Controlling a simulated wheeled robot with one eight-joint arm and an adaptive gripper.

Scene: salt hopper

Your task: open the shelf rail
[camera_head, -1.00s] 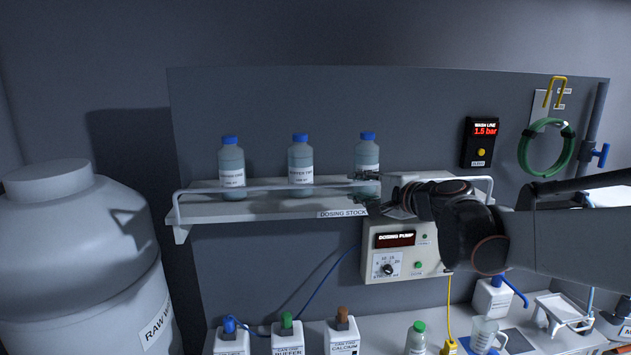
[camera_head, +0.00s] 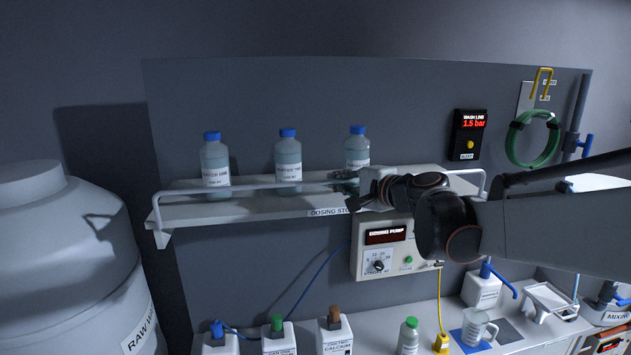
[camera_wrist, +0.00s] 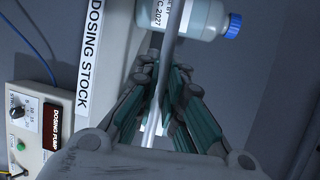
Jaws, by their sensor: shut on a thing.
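The shelf rail (camera_head: 265,186) is a pale bar along the front of the dosing stock shelf (camera_head: 195,213), bent back at both ends. It also shows in the wrist view (camera_wrist: 177,40), running between my fingers. My gripper (camera_head: 345,182) comes in from the right and is shut on the rail near its middle, in front of the rightmost bottle. In the wrist view my gripper (camera_wrist: 165,105) has its fingers on both sides of the bar. The fingers hide part of the rail.
Three blue-capped bottles, left (camera_head: 215,164), middle (camera_head: 288,160) and right (camera_head: 357,148), stand on the shelf behind the rail. The dosing pump (camera_head: 385,250) is below my gripper. White canisters (camera_head: 280,340) line the bench. A large white tank (camera_head: 60,260) stands at left.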

